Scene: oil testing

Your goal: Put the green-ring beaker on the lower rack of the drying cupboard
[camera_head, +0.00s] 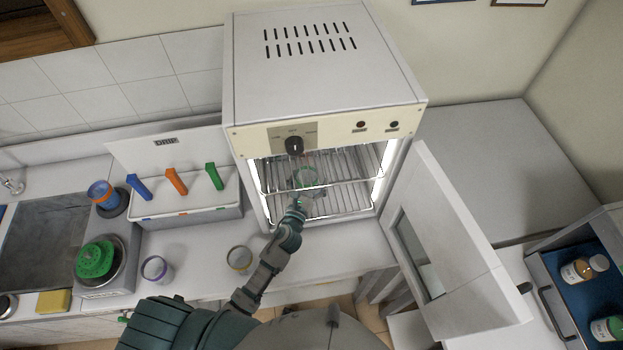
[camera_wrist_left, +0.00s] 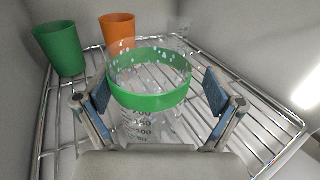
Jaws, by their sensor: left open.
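The green-ring beaker (camera_wrist_left: 150,101), clear glass with dark volume marks and droplets on its wall, stands upright on a wire rack (camera_wrist_left: 262,128) in the left wrist view. My left gripper (camera_wrist_left: 160,95) is open, with one blue-padded finger on each side of the beaker and gaps beside the glass. In the head view my left gripper (camera_head: 309,194) is inside the open drying cupboard (camera_head: 326,70). The beaker's green rim (camera_head: 306,178) shows faintly there, seemingly behind the upper rack's bars. My right gripper is out of view.
A green cup (camera_wrist_left: 59,49) and an orange cup (camera_wrist_left: 117,31) stand behind the beaker. The cupboard door (camera_head: 455,245) is open to the right.

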